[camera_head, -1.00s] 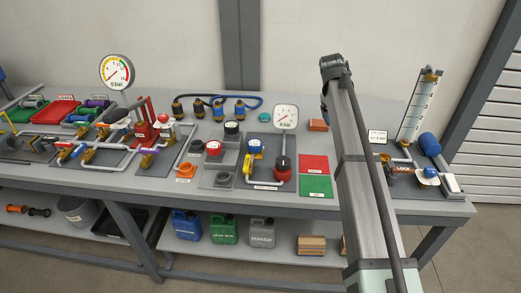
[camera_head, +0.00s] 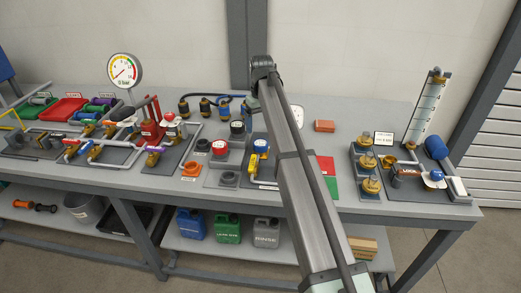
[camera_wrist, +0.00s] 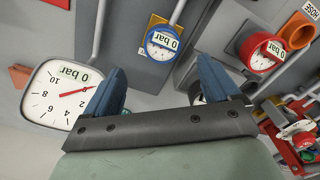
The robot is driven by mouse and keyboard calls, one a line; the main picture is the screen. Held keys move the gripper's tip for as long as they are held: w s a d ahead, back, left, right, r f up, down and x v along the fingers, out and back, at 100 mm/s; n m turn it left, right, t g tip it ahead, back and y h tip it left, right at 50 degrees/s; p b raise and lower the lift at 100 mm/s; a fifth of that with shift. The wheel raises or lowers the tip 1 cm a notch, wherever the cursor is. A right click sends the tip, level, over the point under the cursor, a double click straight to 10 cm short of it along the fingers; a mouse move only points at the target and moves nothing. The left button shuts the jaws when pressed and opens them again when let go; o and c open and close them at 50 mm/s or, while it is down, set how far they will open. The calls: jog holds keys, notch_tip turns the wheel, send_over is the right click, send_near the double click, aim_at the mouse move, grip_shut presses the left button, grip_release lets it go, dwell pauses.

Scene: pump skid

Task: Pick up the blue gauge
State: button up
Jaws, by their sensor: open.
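The blue gauge (camera_head: 261,144) has a blue rim and sits on a brass-yellow fitting on a dark panel mid-bench, just left of my arm. In the wrist view the blue gauge (camera_wrist: 162,42) shows its white face reading 0 bar, just beyond and between my fingertips. My gripper (camera_wrist: 160,66) has its two blue fingers apart with nothing between them, and the gauge appears apart from them. In the head view my arm hides most of the gripper.
A red gauge (camera_wrist: 262,50) stands right of the blue one in the wrist view; a large white dial (camera_wrist: 60,95) is close by my left finger. In the head view a black gauge (camera_head: 237,127) stands left of the blue one. Brass fittings (camera_head: 368,162) stand further right.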

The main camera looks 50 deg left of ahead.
aim_at(261, 142)
notch_tip(261, 142, down, 4)
jog(key=shift+f, duration=0.25)
jog(key=shift+s+f, duration=0.2)
jog(key=shift+f, duration=2.4)
jog(key=shift+c, duration=0.4)
jog(key=c, duration=1.3)
jog(key=shift+r, duration=5.05)
